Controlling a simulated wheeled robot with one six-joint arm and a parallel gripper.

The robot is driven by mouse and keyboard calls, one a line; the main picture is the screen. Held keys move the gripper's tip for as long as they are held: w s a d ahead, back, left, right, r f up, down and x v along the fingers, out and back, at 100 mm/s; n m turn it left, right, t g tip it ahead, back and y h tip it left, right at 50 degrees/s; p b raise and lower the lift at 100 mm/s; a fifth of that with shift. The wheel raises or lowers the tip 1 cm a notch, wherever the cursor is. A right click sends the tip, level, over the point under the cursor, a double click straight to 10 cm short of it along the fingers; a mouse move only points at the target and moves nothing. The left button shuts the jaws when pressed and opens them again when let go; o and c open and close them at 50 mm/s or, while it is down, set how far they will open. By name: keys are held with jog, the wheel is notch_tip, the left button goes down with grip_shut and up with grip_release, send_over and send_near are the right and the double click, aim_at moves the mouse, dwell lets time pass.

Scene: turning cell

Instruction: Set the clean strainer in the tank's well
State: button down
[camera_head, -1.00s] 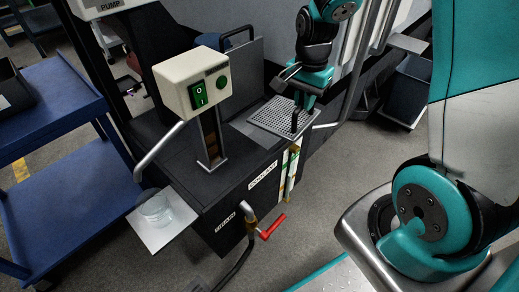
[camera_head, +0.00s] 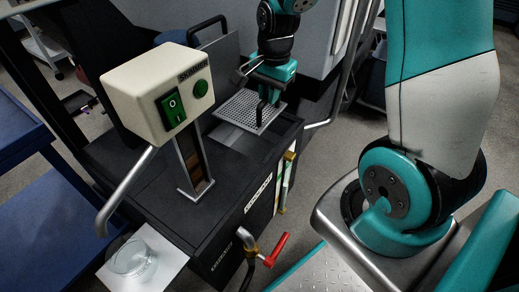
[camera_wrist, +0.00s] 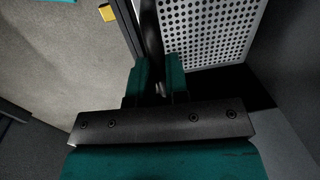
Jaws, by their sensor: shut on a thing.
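The strainer (camera_head: 245,109) is a pale perforated metal plate with a dark upright handle. It looks clean in the head view. It also fills the top right of the wrist view (camera_wrist: 205,28). My gripper (camera_head: 264,88) is shut on the strainer's handle; in the wrist view its fingers (camera_wrist: 160,84) close around the dark bar. The tank (camera_head: 150,180) is a black box with a coolant label. The strainer is at the back right of its top, close to a dark recess. I cannot tell whether it hovers or touches; the well is mostly hidden.
A cream skimmer box (camera_head: 140,90) with green switches stands on a post on the tank. A clear dish (camera_head: 132,258) sits on a white plate at front left. A red-handled valve (camera_head: 274,250) juts from the front. A blue cart (camera_head: 40,215) stands left.

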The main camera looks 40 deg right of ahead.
aim_at(271, 117)
notch_tip(271, 117, down, 17)
jog(key=b, duration=0.7)
jog(key=shift+f+b, duration=0.2)
jog(key=shift+b, duration=0.15)
jog(key=shift+f, duration=0.1)
jog(key=c, duration=1.4)
grip_release()
jog(key=r+p, duration=0.2)
jog(key=r, duration=0.2)
jog(key=r+p, duration=0.2)
jog(key=r, duration=0.2)
jog(key=s+r+p, duration=0.1)
jog(key=r+p, duration=0.1)
jog(key=r, duration=0.2)
jog(key=shift+d+r, duration=0.1)
jog(key=shift+d, duration=0.05)
